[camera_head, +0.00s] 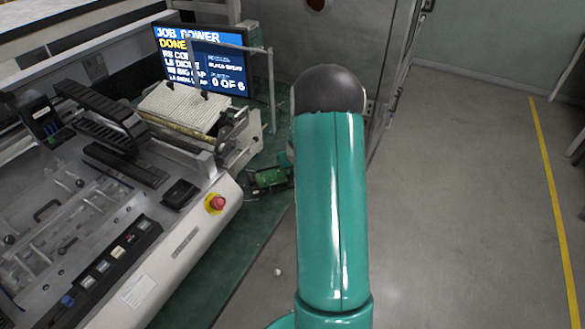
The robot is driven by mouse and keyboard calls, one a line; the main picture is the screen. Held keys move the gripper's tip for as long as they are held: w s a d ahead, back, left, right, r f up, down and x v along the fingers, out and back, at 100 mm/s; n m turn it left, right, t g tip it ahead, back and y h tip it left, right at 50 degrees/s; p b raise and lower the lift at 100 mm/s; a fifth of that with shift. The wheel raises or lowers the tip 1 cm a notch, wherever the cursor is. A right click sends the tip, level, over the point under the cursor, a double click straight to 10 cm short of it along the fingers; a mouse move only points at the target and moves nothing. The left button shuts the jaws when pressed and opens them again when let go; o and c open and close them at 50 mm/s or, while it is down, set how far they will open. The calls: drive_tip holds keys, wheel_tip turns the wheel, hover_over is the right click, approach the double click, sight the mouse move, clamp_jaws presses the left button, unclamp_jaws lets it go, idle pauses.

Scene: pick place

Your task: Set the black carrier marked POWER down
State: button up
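A dark-framed piece with a green circuit board (268,179) shows just left of my teal arm, over the green surface beside the machine. No POWER marking can be read on it, so I cannot tell whether it is the black carrier. Its right end is close to or behind my arm. My gripper is not visible; my upper arm link and its dark joint fill the middle of the view. I cannot tell whether anything is held. Another black holder with a green board (42,119) stands at the far left on the machine.
A large grey machine (205,243) fills the left, with a red stop button (215,203), a small black tray (181,194) and a ribbed white block (185,108). A screen (204,66) behind reads JOB POWER, DONE and 0 OF 6. The grey floor (455,200) at right is open.

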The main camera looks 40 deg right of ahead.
drive_tip(key=shift+o, duration=1.1)
drive_tip(key=shift+r, duration=0.25)
drive_tip(key=v, duration=1.2)
